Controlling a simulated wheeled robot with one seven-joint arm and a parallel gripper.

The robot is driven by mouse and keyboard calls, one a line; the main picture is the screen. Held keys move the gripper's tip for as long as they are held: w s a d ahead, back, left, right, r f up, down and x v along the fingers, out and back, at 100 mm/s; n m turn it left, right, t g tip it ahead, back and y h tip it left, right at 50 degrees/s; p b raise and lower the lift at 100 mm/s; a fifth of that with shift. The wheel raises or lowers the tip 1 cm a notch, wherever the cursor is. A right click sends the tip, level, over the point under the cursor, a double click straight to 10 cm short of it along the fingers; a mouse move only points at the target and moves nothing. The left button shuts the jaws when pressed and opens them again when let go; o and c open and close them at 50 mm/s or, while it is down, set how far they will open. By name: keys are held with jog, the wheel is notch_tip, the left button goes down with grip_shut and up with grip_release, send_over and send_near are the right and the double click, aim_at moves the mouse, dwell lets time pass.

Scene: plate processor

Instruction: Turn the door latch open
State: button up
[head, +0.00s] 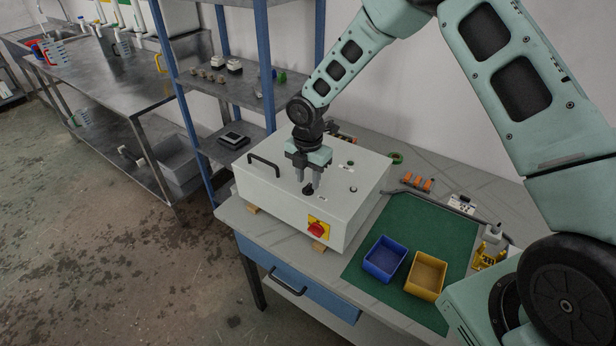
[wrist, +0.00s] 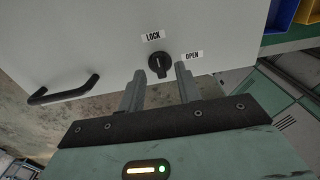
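The door latch is a round black knob (wrist: 159,65) on the light grey door of the box (head: 280,205). In the wrist view its pale mark points roughly towards the LOCK label (wrist: 153,36); the OPEN label (wrist: 192,56) is to its right. My gripper (wrist: 160,70) is open, with one finger on each side of the knob. A gap shows between the knob and each finger. In the head view my gripper (head: 306,179) points down over the box, with the knob (head: 308,189) at its fingertips. How deep the fingers reach around it is unclear.
A black door handle (head: 264,164) is left of the latch. A red switch on a yellow plate (head: 318,228) is on the box front. Blue (head: 385,258) and yellow (head: 426,275) bins stand on the green mat (head: 362,272). A blue-post shelf (head: 170,60) stands behind left.

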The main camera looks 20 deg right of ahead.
jog(key=shift+f, duration=0.85)
grip_shut()
